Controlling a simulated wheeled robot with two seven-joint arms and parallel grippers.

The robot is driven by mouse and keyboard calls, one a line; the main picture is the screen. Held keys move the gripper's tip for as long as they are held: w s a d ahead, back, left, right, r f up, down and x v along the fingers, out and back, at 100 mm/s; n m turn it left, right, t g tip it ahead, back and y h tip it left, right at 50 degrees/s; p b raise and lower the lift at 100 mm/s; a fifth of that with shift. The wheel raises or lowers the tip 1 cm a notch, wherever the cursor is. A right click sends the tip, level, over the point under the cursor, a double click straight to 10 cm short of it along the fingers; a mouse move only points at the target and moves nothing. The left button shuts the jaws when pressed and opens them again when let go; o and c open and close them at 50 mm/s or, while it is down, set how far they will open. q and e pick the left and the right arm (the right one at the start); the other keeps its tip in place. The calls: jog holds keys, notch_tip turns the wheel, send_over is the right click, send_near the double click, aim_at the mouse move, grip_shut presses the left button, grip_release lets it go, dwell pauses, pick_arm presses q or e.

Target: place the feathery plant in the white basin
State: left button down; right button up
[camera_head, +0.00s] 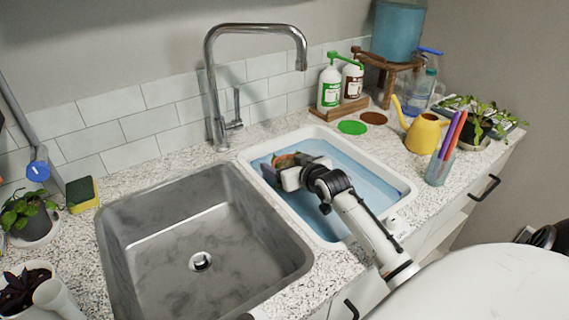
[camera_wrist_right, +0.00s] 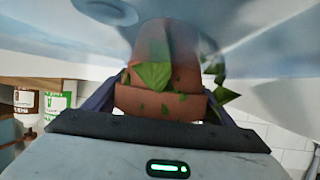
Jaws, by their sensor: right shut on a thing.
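The white basin (camera_head: 372,157) is set into the counter right of the steel sink and holds blue water. My right gripper (camera_head: 289,174) is over its back left part, shut on a small terracotta-potted plant (camera_head: 284,160). In the right wrist view the pot (camera_wrist_right: 160,104) sits between the fingers, with pointed green leaves around it. The leaves are mostly hidden, so I cannot tell whether they are feathery. I cannot tell whether the pot touches the water. My left gripper does not show.
The empty steel sink (camera_head: 195,285) and its tall faucet (camera_head: 212,95) are left of the basin. Soap bottles (camera_head: 330,88) stand behind. A yellow watering can (camera_head: 424,134), a cup of pens (camera_head: 439,168) and a trailing plant (camera_head: 482,117) crowd the right. A plant (camera_head: 30,208) stands far left.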

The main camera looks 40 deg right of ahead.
jog(key=o, duration=1.4)
jog(key=shift+f, duration=0.1)
jog(key=shift+o, duration=0.2)
jog(key=v, duration=1.2)
jog(key=shift+p, duration=0.35)
